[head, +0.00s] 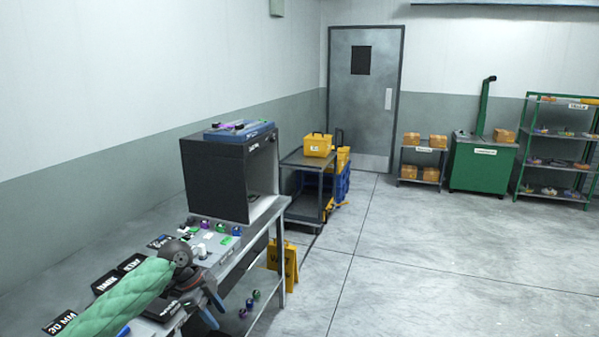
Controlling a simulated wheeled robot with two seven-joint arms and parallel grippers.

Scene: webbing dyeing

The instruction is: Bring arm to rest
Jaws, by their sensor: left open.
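My left arm comes in from the lower left, in a green quilted sleeve. My left gripper (212,304) is at its end, over the front edge of the workbench (262,219). Its fingers point down and are apart, and I see nothing held between them. My right gripper is not in the head view.
A dark box-shaped machine (215,180) stands on the bench, with small coloured items in front of it. Black labelled plates (105,282) lie near my arm. A yellow floor sign (290,268) and a cart (305,208) stand beyond. Floor to the right is clear.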

